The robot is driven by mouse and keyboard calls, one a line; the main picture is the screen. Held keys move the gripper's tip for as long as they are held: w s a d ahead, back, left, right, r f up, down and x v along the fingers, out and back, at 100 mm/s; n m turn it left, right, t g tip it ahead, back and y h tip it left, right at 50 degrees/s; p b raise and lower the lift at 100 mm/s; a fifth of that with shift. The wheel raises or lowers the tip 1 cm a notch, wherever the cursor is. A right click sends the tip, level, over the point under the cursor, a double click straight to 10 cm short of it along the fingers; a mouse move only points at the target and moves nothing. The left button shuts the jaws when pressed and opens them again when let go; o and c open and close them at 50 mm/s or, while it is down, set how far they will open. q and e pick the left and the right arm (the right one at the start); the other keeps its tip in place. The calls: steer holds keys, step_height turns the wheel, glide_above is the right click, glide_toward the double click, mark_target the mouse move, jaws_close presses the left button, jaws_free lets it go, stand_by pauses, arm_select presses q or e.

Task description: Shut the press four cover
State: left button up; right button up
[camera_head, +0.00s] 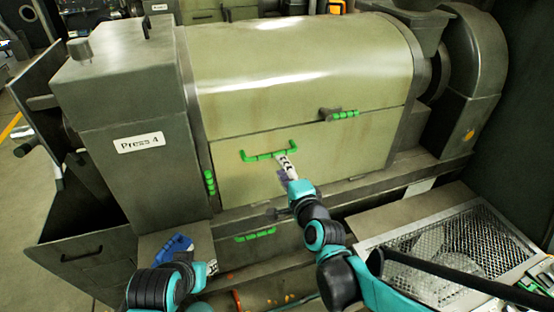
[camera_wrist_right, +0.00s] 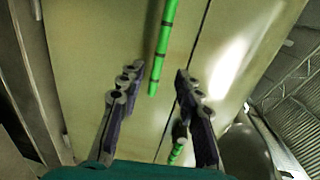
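The press labelled "Press 4" (camera_head: 139,143) fills the middle of the head view. Its pale lower front cover (camera_head: 235,180) lies below a seam under the curved upper housing; I cannot tell whether it is fully flush. A green bar handle (camera_head: 270,153) is fixed on this cover and shows in the wrist view as a green bar (camera_wrist_right: 165,48). My right gripper (camera_head: 286,166) is right at the handle in the head view. In the wrist view its fingers (camera_wrist_right: 158,76) are apart, with the bar's end showing between the tips. My left gripper (camera_head: 190,250) is low, left of the cover.
Another green handle (camera_head: 340,114) sits on the upper housing (camera_head: 290,65). Smaller green grips show at the left edge (camera_head: 210,183) and below the cover (camera_head: 255,235). A mesh tray (camera_head: 455,250) stands at lower right, close to my right arm.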

steer(key=v, duration=0.3)
steer(key=shift+s+d, duration=0.1)
stand_by(0.4)
steer(key=s+d+f+n+g+h+b, duration=0.2)
steer(key=s+d+f+n+g+b, duration=0.1)
steer(key=s+d+f+n, duration=0.4)
steer(key=s+d+f+n+g+h+b, duration=0.3)
steer(key=s+d+f+n+g, duration=0.2)
steer(key=s, duration=0.7)
step_height(320, 180, down, 5)
steer(key=shift+s+d+r+n+g, duration=0.1)
steer(key=shift+s+d+n+g, duration=0.3)
steer(key=shift+d+n, duration=0.8)
steer(key=shift+w+a, duration=0.1)
